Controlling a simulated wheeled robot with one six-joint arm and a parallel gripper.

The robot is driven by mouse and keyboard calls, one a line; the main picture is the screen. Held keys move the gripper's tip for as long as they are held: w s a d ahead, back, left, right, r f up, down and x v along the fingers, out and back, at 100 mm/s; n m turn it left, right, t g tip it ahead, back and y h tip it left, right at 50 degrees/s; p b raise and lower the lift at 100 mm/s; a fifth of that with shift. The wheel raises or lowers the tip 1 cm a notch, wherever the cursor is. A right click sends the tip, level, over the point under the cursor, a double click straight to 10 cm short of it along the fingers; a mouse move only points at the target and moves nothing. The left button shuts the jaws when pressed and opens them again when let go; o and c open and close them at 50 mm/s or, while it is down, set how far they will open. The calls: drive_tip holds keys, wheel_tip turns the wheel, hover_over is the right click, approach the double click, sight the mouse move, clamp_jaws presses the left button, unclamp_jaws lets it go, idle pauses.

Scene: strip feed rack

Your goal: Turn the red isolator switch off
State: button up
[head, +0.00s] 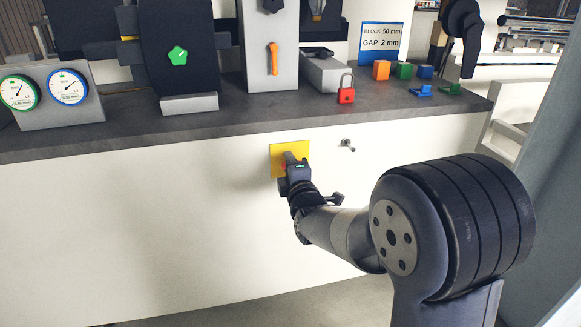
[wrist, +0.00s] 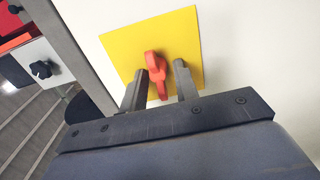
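The red isolator switch (wrist: 157,72) is a red handle on a yellow square plate (wrist: 190,25) fixed to the white front panel below the counter. In the wrist view my gripper (wrist: 167,82) is at the plate, one finger on each side of the red handle, with a visible gap at the right finger. The left finger is very close to the handle; I cannot tell whether it touches. In the head view my gripper (head: 291,162) covers most of the yellow plate (head: 290,148), and the red handle is mostly hidden behind it.
A red padlock (head: 346,95) stands on the dark counter (head: 240,122) above the plate. A small metal fitting (head: 347,144) sticks out of the panel right of the plate. Colored blocks (head: 404,71) and two gauges (head: 68,88) stand on the counter. The panel left of the plate is clear.

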drive_tip(key=shift+s, duration=0.1)
drive_tip(key=p+v, duration=0.2)
drive_tip(key=v, duration=0.8)
drive_tip(key=shift+s, duration=0.3)
drive_tip(key=shift+d, duration=0.1)
drive_tip(key=b+x, duration=0.2)
drive_tip(key=x, duration=0.9)
drive_tip(key=shift+d, duration=0.1)
drive_tip(key=shift+s, duration=0.1)
